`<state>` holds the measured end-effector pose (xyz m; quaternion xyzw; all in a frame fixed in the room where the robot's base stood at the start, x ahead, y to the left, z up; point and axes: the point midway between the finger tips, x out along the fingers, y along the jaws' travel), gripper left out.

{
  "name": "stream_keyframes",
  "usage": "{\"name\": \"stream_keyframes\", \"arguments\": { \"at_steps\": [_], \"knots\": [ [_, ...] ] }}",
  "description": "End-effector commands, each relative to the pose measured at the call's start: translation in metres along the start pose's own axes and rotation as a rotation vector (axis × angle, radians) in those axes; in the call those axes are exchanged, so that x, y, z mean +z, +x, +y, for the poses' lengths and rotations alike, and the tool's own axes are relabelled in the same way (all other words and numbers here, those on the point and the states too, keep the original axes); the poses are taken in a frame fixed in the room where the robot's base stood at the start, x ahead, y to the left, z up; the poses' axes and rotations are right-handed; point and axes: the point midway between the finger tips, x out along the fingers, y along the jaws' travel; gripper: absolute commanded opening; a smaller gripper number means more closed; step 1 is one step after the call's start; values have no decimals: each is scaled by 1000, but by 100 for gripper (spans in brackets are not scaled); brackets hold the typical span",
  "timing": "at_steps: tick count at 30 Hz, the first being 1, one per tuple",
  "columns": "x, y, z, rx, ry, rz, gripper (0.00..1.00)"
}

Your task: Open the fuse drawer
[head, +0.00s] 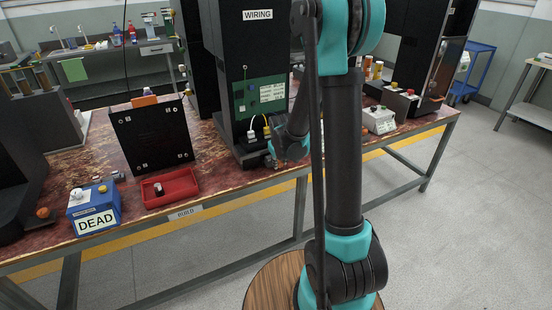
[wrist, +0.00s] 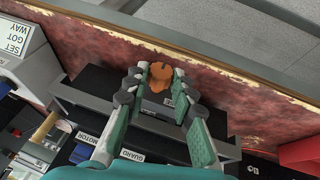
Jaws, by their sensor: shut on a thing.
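In the wrist view my gripper (wrist: 160,78) is shut on an orange-brown knob (wrist: 161,72). The knob is at the front of a low dark drawer-like unit (wrist: 88,82) near the table edge. A small white label shows under the fingers; I cannot read it. I cannot tell how far the drawer is pulled out. In the head view my gripper is mostly hidden behind my arm, low in front of the black cabinet (head: 220,55) marked WIRING. The knob and drawer front are hidden there.
A blue box marked DEAD (head: 94,208) and a red tray (head: 170,187) lie to the left on the worn red table. A black panel (head: 152,137) stands behind the tray. A grey button box (head: 379,120) is on the right. The floor in front is clear.

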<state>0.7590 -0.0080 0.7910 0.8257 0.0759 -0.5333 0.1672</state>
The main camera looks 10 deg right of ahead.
Motion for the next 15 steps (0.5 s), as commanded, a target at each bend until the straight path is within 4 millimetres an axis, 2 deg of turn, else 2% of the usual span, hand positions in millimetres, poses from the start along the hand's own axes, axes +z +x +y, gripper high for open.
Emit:
{"name": "stream_keyframes", "arguments": {
  "at_steps": [1, 4, 12, 13, 15],
  "knots": [
    [11, -5, 0, 1, 1, -1, 0],
    [24, -10, 0, 1, 2, -1, 0],
    [25, -10, 0, 0, 1, 0, 0],
    [25, -10, 0, 0, 1, 0, 26],
    [25, -10, 0, 0, 1, 0, 34]
  ]
}}
